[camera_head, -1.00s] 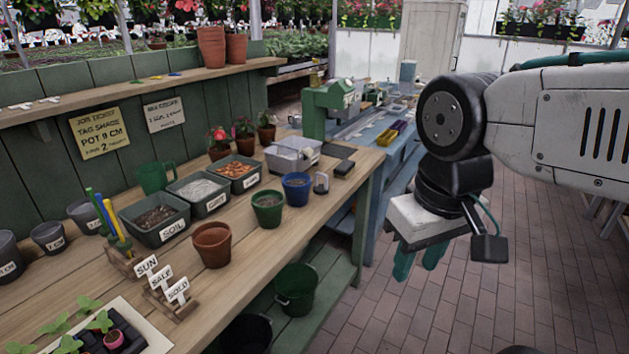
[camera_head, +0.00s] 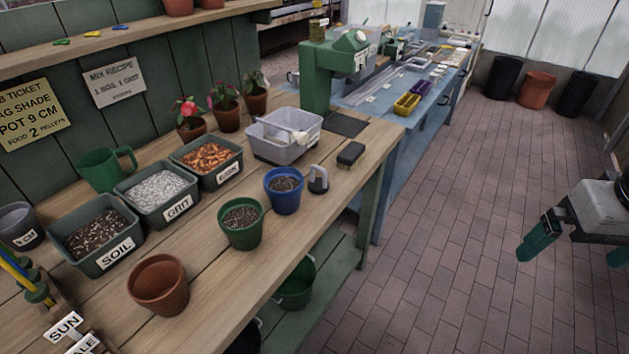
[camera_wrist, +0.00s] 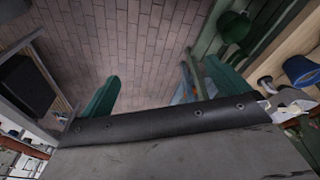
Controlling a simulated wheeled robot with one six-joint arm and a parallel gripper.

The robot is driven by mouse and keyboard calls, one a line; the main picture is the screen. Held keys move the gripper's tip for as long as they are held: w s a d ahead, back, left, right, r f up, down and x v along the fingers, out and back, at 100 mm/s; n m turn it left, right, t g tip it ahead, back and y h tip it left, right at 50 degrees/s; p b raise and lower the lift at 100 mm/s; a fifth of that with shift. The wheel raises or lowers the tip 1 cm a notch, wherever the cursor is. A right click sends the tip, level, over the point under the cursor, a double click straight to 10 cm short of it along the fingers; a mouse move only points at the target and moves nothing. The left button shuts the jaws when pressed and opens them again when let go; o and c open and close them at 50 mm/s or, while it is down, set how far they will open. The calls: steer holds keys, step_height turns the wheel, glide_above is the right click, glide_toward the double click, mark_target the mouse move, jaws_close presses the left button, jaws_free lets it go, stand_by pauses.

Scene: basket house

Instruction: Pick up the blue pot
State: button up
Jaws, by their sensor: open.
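The blue pot (camera_head: 285,192) stands upright on the wooden bench near its front edge, filled with dark soil. A green pot (camera_head: 241,223) stands just left of it, and a small grey-handled tool (camera_head: 318,180) just right of it. My gripper (camera_head: 580,249) is at the right edge of the head view, over the brick floor, well away from the bench. Its two green fingers are apart with nothing between them. In the wrist view my gripper (camera_wrist: 150,95) faces the floor, and the blue pot (camera_wrist: 302,71) shows at the right edge.
A terracotta pot (camera_head: 158,285), the soil tub (camera_head: 98,235), the grit tub (camera_head: 160,192) and an orange-filled tub (camera_head: 208,163) stand left of the pots. A grey bin (camera_head: 283,136) and black brush (camera_head: 350,155) lie behind. The floor between bench and gripper is clear.

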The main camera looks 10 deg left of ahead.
steer(key=w+a+f+n+t+y, duration=0.2)
steer(key=w+a+f+n+t, duration=0.15)
steer(key=w+a, duration=0.55)
steer(key=w+a+f+n+t+y, duration=0.15)
steer(key=w+a+f, duration=0.25)
steer(key=w+a, duration=0.55)
steer(key=n+y, duration=0.6)
steer(key=y, duration=0.2)
glide_toward(299, 187)
steer(key=x, duration=0.7)
steer(key=shift+a+f, duration=0.1)
steer(key=shift+a, duration=0.05)
steer(key=x, duration=0.6)
steer(key=shift+a+r, duration=0.25)
steer(key=shift+a, duration=0.15)
steer(key=shift+w+a+f, duration=0.15)
steer(key=shift+w+a, duration=0.1)
steer(key=shift+a, duration=0.1)
steer(key=c, duration=1)
